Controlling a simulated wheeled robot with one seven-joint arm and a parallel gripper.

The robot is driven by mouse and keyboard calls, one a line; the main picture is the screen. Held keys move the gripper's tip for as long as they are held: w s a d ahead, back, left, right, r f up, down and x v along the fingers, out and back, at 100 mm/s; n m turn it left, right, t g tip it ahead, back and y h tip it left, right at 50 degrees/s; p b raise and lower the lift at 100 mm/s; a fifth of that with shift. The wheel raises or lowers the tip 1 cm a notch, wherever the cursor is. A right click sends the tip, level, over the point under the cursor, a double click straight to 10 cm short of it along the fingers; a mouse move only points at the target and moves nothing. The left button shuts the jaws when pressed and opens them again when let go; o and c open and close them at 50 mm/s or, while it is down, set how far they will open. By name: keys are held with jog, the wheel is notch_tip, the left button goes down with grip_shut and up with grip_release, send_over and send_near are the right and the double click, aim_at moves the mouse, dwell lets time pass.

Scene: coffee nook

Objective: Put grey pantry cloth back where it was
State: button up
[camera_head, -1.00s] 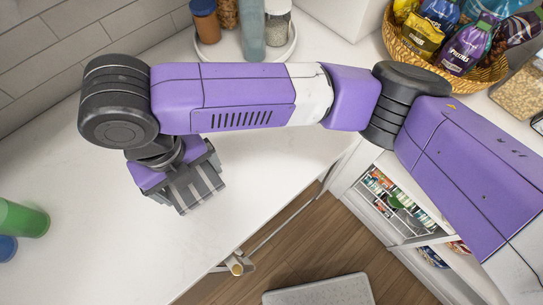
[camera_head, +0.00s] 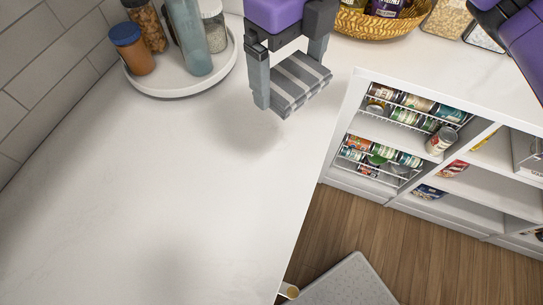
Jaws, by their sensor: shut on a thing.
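The grey striped cloth (camera_head: 299,84) is folded and hangs between the fingers of my gripper (camera_head: 291,85) at the top middle. My gripper is shut on the cloth and points down. The cloth looks to be held above the white counter (camera_head: 150,200), with a soft shadow on the counter below and to its left. My upper arm links are mostly out of view.
A white round tray (camera_head: 182,92) with jars and a bottle stands left of the gripper. A wicker basket (camera_head: 385,28) of packets is behind right. Open shelves (camera_head: 440,180) with cans lie at right. The counter's front left area is clear.

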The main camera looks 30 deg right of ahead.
aim_at(286, 152)
jog(key=shift+s+d+f, duration=0.15)
jog(key=shift+s+f, duration=0.1)
jog(key=shift+s, duration=0.05)
notch_tip(286, 152, down, 20)
jog(key=shift+r, duration=0.2)
jog(key=shift+f+b, duration=0.2)
jog(key=shift+b, duration=0.1)
jog(key=o, duration=1.1)
jog(key=shift+c, duration=0.2)
jog(key=shift+r, duration=0.1)
notch_tip(286, 152, up, 12)
jog(key=shift+r, duration=0.15)
